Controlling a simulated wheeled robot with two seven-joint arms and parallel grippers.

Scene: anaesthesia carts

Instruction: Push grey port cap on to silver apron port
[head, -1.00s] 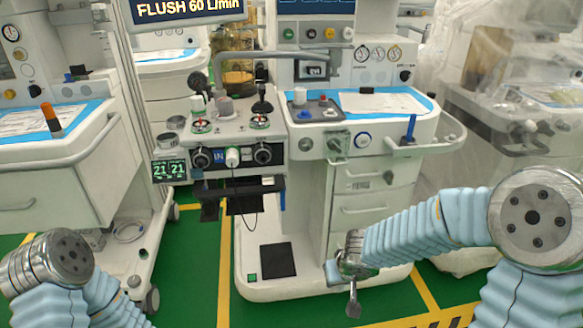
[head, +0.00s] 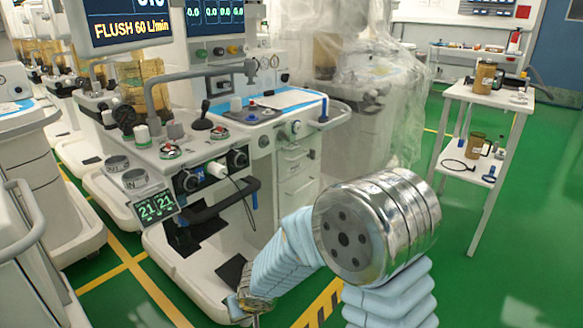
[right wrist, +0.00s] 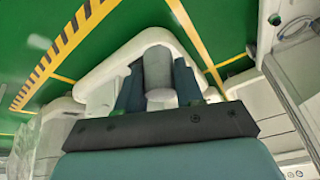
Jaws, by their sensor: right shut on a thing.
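The anaesthesia cart (head: 190,262) stands left of centre in the head view. The silver apron port (head: 264,141) looks like a small round fitting on its front apron, left of a blue-ringed knob. My right gripper (head: 247,312) is low in front of the cart, well below the apron and partly cut off by the bottom edge. In the right wrist view my right gripper (right wrist: 158,88) is shut on a grey cylinder, which looks like the grey port cap (right wrist: 157,68). The port cannot be made out in that view. My left gripper is out of view.
A white trolley (head: 490,97) with jars and small items stands at the right. Plastic-draped equipment (head: 365,100) is behind the cart. Another cart edge (head: 25,240) is close at the left.

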